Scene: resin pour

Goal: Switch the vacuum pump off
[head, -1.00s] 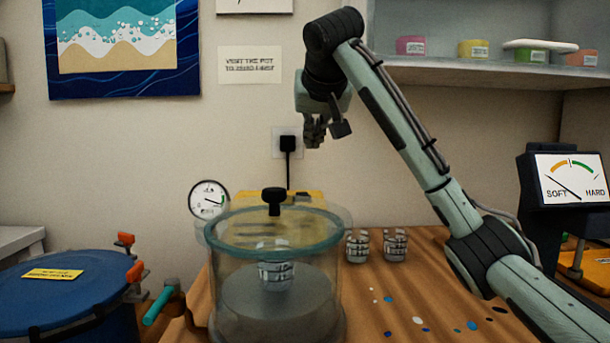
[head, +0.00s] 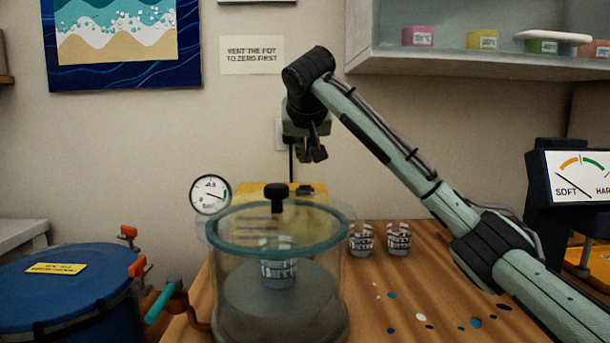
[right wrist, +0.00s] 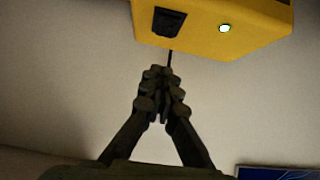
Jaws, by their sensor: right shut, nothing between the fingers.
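The yellow vacuum pump (head: 318,197) sits behind the clear pot (head: 225,265), partly hidden by it. In the right wrist view the pump (right wrist: 210,30) shows a black switch (right wrist: 168,22) and a lit pale green lamp (right wrist: 224,28). I cannot tell the switch's position. My right gripper (head: 313,157) is shut and empty, a little above the pump in the head view. In the right wrist view its fingertips (right wrist: 165,74) point toward the switch, with a gap visible between them. My left gripper is not in view.
The pot has a glass lid with a black knob (head: 276,191) and a cup (head: 278,268) inside. A round gauge (head: 210,194) stands behind it. Two cups (head: 361,239) (head: 398,238) stand right of it. A blue drum (head: 70,295) is at left; a shelf (head: 460,62) hangs upper right.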

